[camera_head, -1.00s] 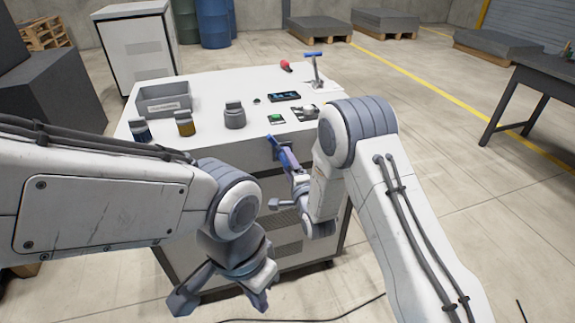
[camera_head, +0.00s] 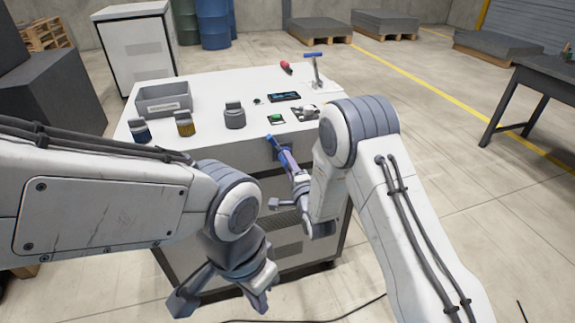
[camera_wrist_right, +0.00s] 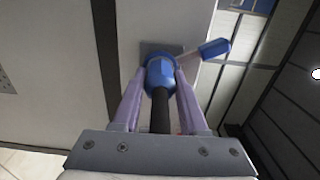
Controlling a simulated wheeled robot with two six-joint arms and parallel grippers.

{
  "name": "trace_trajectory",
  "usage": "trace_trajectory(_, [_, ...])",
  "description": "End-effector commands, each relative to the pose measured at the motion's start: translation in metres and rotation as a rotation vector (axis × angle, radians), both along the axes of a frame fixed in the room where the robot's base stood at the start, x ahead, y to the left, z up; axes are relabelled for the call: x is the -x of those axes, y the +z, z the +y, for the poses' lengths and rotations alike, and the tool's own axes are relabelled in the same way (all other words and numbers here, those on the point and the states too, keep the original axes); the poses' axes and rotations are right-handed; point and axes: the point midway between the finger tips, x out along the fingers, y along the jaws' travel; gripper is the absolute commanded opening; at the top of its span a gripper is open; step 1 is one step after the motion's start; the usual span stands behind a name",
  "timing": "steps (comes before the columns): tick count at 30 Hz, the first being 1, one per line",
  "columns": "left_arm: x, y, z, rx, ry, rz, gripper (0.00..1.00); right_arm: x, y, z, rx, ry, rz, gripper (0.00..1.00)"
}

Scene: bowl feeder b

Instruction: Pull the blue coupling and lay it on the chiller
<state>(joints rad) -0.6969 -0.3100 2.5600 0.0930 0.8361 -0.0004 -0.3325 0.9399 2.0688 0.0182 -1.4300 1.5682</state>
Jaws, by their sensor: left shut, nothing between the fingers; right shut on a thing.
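The blue coupling (camera_wrist_right: 160,76) is between the two purple fingers of my right gripper (camera_wrist_right: 162,84) in the right wrist view. A black hose (camera_wrist_right: 161,112) runs from it back between the fingers. Its far end is at a grey plate (camera_wrist_right: 160,47) on the chiller's face; I cannot tell whether it is still seated. In the head view, my right gripper (camera_head: 284,155) is at the front of the white chiller (camera_head: 205,92), just below its top edge, shut on the coupling. My left gripper (camera_head: 262,302) is shut and empty, low in front of the chiller.
A blue lever (camera_wrist_right: 214,48) sticks out beside the coupling. The chiller top holds a grey bin (camera_head: 164,101), several jars and fittings, a dark display (camera_head: 285,97), a red-handled tool (camera_head: 286,67) and a blue-topped post (camera_head: 314,68). A dark table (camera_head: 540,75) stands right.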

Motion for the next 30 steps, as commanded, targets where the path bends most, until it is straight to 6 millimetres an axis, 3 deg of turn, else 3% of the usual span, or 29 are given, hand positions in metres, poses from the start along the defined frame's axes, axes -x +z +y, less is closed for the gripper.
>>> trace_trajectory(1, [0.0, 0.0, 0.0, 0.0, 0.0, 0.0, 0.0, -0.004, 0.008, 0.001, -0.007, -0.001, -0.021, 0.0])
trace_trajectory(30, [0.0, -0.006, 0.0, 0.0, 0.0, 0.0, 0.0, 0.034, 0.004, -0.011, -0.004, 0.0, -0.013, 0.0])
